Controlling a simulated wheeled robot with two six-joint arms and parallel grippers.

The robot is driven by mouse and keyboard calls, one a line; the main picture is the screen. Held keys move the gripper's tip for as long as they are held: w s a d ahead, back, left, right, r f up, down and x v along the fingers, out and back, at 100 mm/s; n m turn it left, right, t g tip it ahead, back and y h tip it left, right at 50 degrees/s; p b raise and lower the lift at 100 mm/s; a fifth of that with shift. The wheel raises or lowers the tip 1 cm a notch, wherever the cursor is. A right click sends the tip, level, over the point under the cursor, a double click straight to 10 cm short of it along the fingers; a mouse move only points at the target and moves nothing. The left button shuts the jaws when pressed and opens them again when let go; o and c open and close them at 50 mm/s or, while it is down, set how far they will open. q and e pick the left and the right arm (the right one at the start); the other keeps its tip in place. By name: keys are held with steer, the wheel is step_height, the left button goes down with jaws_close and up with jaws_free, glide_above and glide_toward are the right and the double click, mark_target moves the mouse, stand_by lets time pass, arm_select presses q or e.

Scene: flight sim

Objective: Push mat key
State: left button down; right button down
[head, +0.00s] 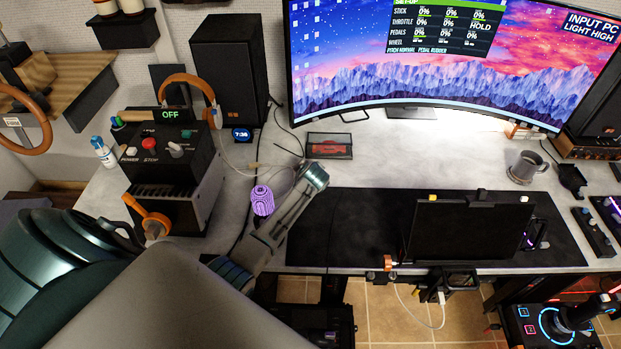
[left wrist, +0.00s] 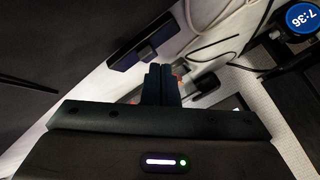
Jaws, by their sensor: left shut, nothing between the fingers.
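The black mat (head: 360,215) lies along the front of the grey desk, with a dark laptop-like screen standing on it. I cannot make out a separate key on the mat in either view. My left arm reaches in from the left, its far end above the desk by the mat's left edge. In the left wrist view my left gripper (left wrist: 160,85) has its dark fingers together and empty. They hide part of the surface beyond. In the head view its fingertips cannot be told apart from the arm. My right gripper is not in view.
A purple knobbly object (head: 262,201) stands beside my left arm. A control box (head: 170,148) is at left. A flat case with a red car (head: 329,146) lies behind the mat. A mug (head: 524,168) stands at right. Cables run over the desk near the clock (head: 242,134).

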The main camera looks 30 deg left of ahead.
arm_select(q)
steer(key=shift+f, duration=0.35)
steer(key=shift+r, duration=0.15)
steer(key=shift+r+p, duration=0.75)
steer(key=shift+r, duration=0.05)
step_height(320, 180, up, 6)
steer(key=p, duration=0.5)
steer(key=shift+p, duration=0.3)
